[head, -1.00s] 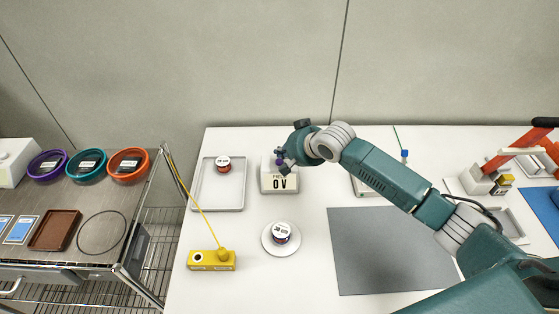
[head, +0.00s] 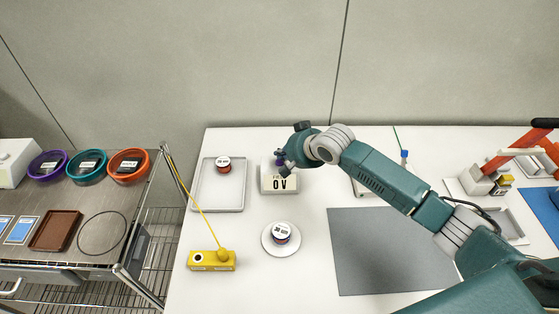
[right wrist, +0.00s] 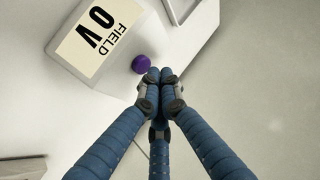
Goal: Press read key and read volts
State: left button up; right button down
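The meter (head: 266,184) is a pale box at the back of the white table. A round purple key (right wrist: 141,64) stands on the box beside the display. My right gripper (right wrist: 160,76) has its blue fingers drawn together at the tips, with nothing visible between them. The tips appear just beside the purple key; I cannot tell whether they touch it. In the head view the right gripper (head: 285,164) is over the meter's back edge and partly hides it. My left gripper is not in view.
A grey tray (head: 207,203) with a spool lies left of the meter. A yellow block (head: 211,266) with a yellow cable and a white dish (head: 269,248) holding a spool are in front. A grey mat (head: 390,270) lies right, bare. My right arm crosses above the table's right side.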

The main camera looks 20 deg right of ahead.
aim_at(282, 163)
jog(key=shift+f, duration=0.7)
dwell(0.9)
jog(key=shift+r+p, duration=0.95)
jog(key=shift+p, duration=0.1)
notch_tip(282, 163, up, 5)
jog(key=p, duration=0.5)
jog(key=shift+p, duration=0.3)
jog(key=shift+s, duration=0.1)
